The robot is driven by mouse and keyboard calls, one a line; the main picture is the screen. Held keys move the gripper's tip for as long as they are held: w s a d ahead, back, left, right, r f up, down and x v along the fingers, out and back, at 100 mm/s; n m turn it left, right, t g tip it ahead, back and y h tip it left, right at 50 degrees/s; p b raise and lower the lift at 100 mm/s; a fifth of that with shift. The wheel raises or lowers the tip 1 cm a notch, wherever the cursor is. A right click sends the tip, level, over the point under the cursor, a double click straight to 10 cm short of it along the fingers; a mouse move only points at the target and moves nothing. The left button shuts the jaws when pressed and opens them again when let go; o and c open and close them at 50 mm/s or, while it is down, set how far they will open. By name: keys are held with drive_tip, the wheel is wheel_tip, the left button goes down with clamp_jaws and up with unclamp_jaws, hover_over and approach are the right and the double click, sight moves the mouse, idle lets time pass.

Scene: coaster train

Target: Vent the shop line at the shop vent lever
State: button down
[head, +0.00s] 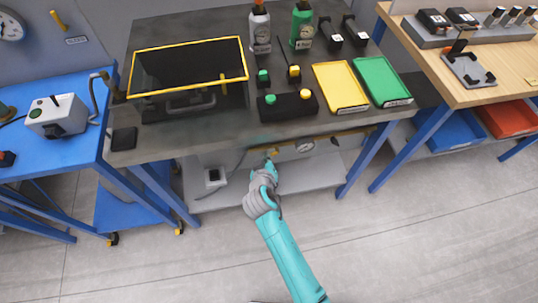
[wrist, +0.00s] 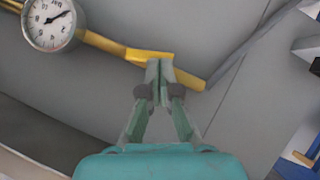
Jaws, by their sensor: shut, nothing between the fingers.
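A yellow pipe (wrist: 105,42) runs along a grey panel in the wrist view. A brighter yellow bar (wrist: 146,55), which may be the shop vent lever, lies along it. My gripper (wrist: 159,72) is shut and empty, its fingertips right at this bar's right end; I cannot tell if they touch. A round white gauge (wrist: 49,20) sits on the pipe to the left. In the head view my gripper (head: 269,161) reaches under the front edge of the dark bench and hides part of the pipe. The gauge (head: 304,145) shows to its right there.
The dark bench top (head: 200,135) overhangs the pipe. Blue bench legs (head: 360,160) stand at either side. The floor in front is clear.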

drive_tip(key=f+n+t+h, duration=0.2)
drive_tip(key=n, duration=0.1)
drive_tip(key=d+f+n+t+h, duration=0.1)
drive_tip(key=f+n+h, duration=0.1)
drive_tip(key=n, duration=0.1)
drive_tip(key=shift+w+f+t+h, duration=0.1)
drive_tip(key=shift+w+t+h, duration=0.05)
drive_tip(key=shift+t+h, duration=0.25)
idle(0.7)
drive_tip(key=shift+d+f, duration=0.2)
drive_tip(key=shift+f, duration=0.1)
idle(2.0)
